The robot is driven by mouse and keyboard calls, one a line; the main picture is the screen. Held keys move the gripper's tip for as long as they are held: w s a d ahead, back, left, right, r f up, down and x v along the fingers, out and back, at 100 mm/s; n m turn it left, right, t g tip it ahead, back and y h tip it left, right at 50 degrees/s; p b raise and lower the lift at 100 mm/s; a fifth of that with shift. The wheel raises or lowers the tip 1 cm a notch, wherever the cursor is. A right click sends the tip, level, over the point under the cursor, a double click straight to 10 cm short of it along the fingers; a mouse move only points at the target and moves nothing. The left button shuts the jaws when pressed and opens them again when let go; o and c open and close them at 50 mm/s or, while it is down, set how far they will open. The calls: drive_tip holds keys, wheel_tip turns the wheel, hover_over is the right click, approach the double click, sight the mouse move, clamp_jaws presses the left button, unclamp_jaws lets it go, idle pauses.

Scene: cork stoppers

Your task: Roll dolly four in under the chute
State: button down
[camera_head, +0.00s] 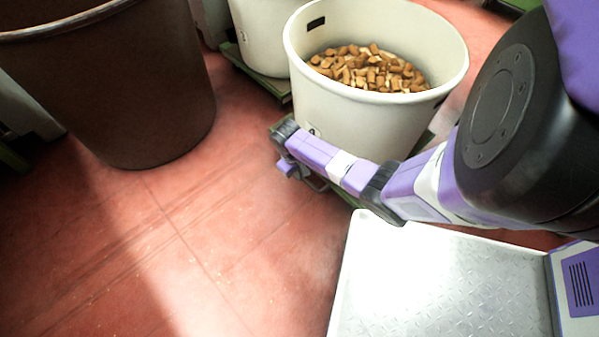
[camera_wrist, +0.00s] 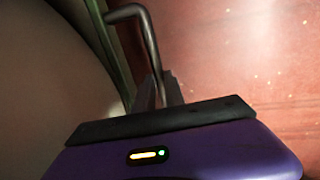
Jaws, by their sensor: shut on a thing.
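A white tub (camera_head: 365,118) full of corks (camera_head: 368,70) stands on a low green dolly (camera_head: 428,142), mostly hidden behind the tub and my arm. My gripper (camera_head: 290,166) is down low at the dolly's near left side. In the wrist view, a bent dark metal handle (camera_wrist: 146,30) comes off the dolly's green edge (camera_wrist: 108,45) and runs down to the jaws (camera_wrist: 160,108). My gripper is shut on this handle. No number on the dolly can be read, and I cannot make out a chute.
A second white tub (camera_head: 268,35) stands on another green dolly (camera_head: 262,78) just behind, close to the first. A large brown bin (camera_head: 110,90) stands at the left. The red floor (camera_head: 185,235) between the bin and my arm is clear.

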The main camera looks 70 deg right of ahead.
drive_tip(key=s+d+p, duration=0.1)
drive_tip(key=s+d, duration=0.1)
drive_tip(key=d, duration=0.2)
drive_tip(key=s+d, duration=0.3)
drive_tip(key=d, duration=0.2)
drive_tip(key=s+d+p, duration=0.1)
drive_tip(key=s+d, duration=0.2)
drive_tip(key=d, duration=0.1)
drive_tip(key=shift+s+d+p, duration=0.15)
drive_tip(key=shift+d+p, duration=0.2)
drive_tip(key=shift+d, duration=0.1)
drive_tip(key=c, duration=1.4)
unclamp_jaws()
drive_tip(key=shift+s, duration=0.1)
drive_tip(key=r+p, duration=0.2)
drive_tip(key=a+r+p, duration=0.1)
drive_tip(key=r+p, duration=0.1)
drive_tip(key=r, duration=0.1)
drive_tip(key=w+r+p, duration=0.1)
drive_tip(key=r+p, duration=0.1)
drive_tip(key=shift+a+r, duration=0.2)
drive_tip(key=shift+r, duration=0.05)
